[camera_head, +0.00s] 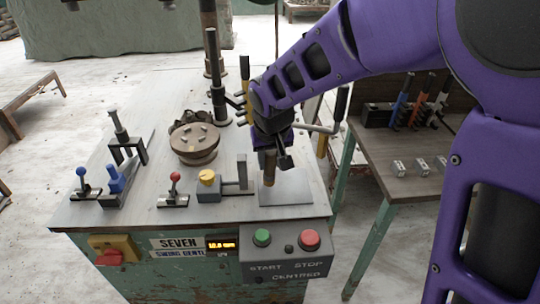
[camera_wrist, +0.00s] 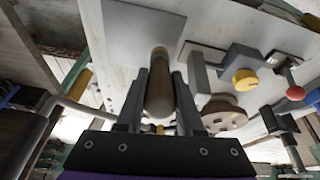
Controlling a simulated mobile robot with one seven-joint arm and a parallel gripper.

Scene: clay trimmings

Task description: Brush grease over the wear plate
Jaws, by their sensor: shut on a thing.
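The wear plate (camera_head: 290,189) is a flat, light grey square at the front right of the workbench top; a grey plate (camera_wrist: 140,30) also shows at the top of the wrist view. My gripper (camera_head: 272,158) is above the plate's left part, pointing down. In the head view the brush (camera_head: 269,172) hangs roughly upright over the plate's left side. Its bristles cannot be made out, and I cannot tell whether it touches the plate. No grease is discernible.
Left of the plate stand a grey block with a yellow knob (camera_head: 207,177) and a red-knobbed lever (camera_head: 174,190). A round brown fixture (camera_head: 194,142) sits behind them. A control box (camera_head: 287,250) is on the bench front. A side table (camera_head: 405,165) stands right.

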